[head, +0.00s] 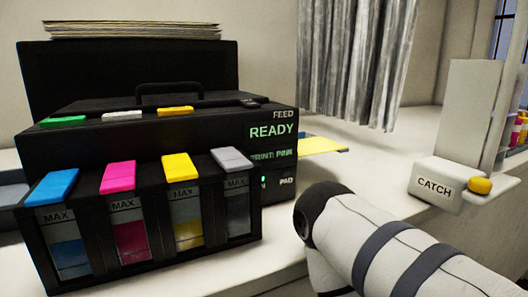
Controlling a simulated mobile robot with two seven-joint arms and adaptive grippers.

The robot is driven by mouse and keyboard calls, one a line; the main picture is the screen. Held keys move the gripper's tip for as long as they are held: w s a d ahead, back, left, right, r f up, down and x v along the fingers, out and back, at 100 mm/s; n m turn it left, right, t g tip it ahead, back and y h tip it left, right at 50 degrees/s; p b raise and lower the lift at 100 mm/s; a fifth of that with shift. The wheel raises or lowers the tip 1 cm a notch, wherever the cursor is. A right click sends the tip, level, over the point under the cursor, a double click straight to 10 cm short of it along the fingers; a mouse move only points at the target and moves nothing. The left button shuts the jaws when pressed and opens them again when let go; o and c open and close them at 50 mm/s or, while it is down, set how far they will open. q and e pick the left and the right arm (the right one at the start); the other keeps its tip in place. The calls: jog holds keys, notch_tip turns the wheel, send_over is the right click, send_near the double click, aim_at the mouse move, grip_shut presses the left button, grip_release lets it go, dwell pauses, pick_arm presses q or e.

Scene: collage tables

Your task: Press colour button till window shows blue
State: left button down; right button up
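A black printer (90,150) stands on the white table at the left. Its right front panel has a window (272,155) with green text that seems to read "PRINT: PINK". "READY" glows above it, under the label "FEED". Green (63,121), white (122,115) and orange-yellow (175,111) keys lie along the printer's top front edge. I cannot tell which control is the colour button. My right arm reaches in from the lower right, its dark joint close to the printer's right front corner. Neither gripper shows.
Four ink tanks with blue (52,187), pink (118,177), yellow (181,167) and grey (232,160) lids stand before the printer. A yellow sheet (322,146) lies behind. A "CATCH" block (432,188) with a yellow knob (480,185) stands right.

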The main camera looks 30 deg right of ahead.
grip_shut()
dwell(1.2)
